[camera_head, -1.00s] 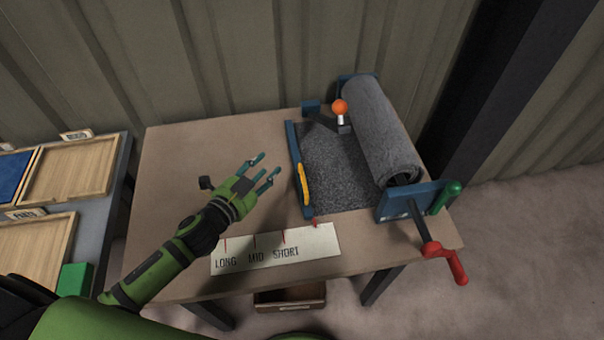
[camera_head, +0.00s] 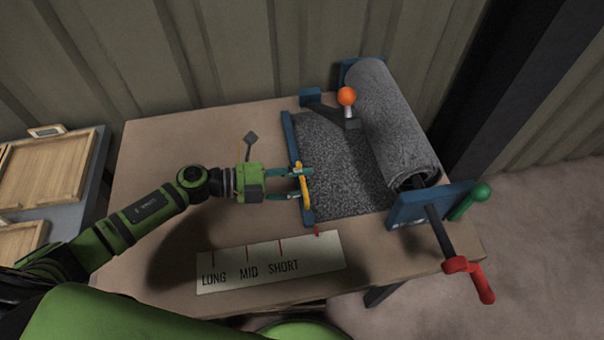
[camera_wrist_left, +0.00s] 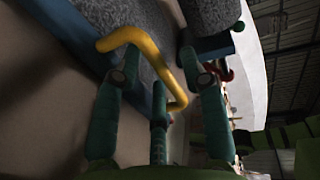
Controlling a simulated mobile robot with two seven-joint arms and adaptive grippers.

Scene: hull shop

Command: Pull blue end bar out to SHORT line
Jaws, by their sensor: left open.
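The blue end bar (camera_head: 291,137) runs along the left edge of the grey carpet sheet (camera_head: 345,178) on the table. A yellow handle (camera_head: 305,192) is fixed to the bar. My left gripper (camera_head: 306,182) is at the handle, fingers open on either side of it. In the left wrist view the handle (camera_wrist_left: 166,66) passes between the spread fingers; I cannot tell whether they touch it. The white scale (camera_head: 270,262) reads LONG, MID and SHORT from left to right. A small red pointer (camera_head: 317,231) by the bar's near end is right of the SHORT line. My right gripper is out of view.
The carpet roll (camera_head: 390,125) sits in blue brackets at the right, with a red crank handle (camera_head: 470,278) and a green knob (camera_head: 478,198). An orange-knobbed lever (camera_head: 347,97) stands behind the sheet. Wooden trays (camera_head: 50,172) are at the left.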

